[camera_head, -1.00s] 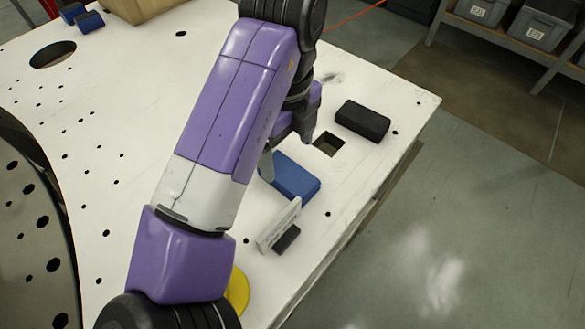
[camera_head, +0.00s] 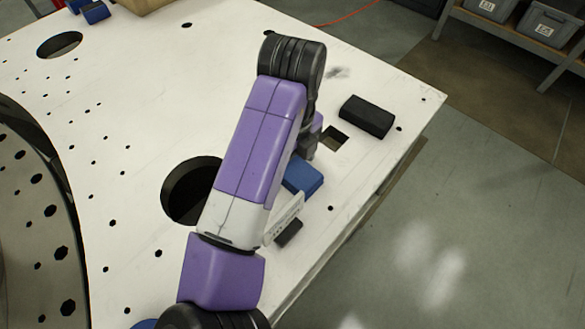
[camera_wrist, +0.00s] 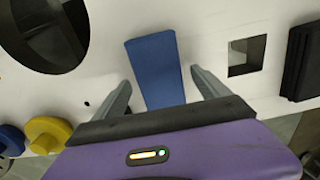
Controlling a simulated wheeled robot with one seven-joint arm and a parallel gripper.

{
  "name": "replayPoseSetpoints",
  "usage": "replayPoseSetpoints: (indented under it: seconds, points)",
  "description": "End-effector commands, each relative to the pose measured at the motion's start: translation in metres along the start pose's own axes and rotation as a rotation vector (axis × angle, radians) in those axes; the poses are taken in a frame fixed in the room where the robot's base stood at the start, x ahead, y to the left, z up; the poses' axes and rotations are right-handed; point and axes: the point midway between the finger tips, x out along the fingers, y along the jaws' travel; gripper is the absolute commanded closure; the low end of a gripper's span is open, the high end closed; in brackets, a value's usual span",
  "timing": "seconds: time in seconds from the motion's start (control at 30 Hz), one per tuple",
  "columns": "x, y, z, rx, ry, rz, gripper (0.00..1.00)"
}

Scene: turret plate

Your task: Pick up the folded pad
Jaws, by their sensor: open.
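A flat blue block (camera_head: 303,177) lies on the white plate, partly behind my arm in the head view. In the wrist view the blue block (camera_wrist: 155,62) lies between the two grey fingers of my gripper (camera_wrist: 161,78), which are apart and hold nothing. I cannot tell whether the fingers are down at its height. A black block (camera_head: 366,116) lies farther right, beyond the square hole. In the wrist view this black block (camera_wrist: 302,62) shows lines like stacked layers. I cannot tell for sure which block is the folded pad. In the head view my gripper (camera_head: 310,146) is mostly hidden.
The white plate (camera_head: 130,130) has a square hole (camera_wrist: 247,56) and a large round hole (camera_wrist: 43,30). A white upright card (camera_head: 284,219) stands near the blue block. A yellow round piece (camera_wrist: 48,132) shows at left in the wrist view. The plate's right edge drops to the floor.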

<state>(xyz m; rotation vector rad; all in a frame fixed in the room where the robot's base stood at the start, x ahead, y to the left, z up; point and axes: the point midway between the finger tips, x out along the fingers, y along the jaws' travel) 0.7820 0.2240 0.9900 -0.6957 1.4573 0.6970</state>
Motion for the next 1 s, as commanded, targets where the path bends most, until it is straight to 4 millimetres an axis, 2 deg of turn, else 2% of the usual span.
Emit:
replayPoseSetpoints:
  seconds: [0.03,0.3,0.37,0.77,0.93,1.0]
  points:
    - [0.0,0.0,0.0,0.0,0.0,0.0,0.2]
    - [0.0,0.0,0.0,0.0,0.0,0.0,0.73]
    - [-0.001,0.0,0.0,0.0,0.0,0.0,0.81]
    - [-0.008,-0.001,0.0,0.001,-0.001,-0.001,0.82]
    - [-0.029,-0.001,0.001,0.002,-0.004,-0.002,0.82]
    - [-0.044,0.0,0.002,0.0,-0.006,-0.001,0.82]
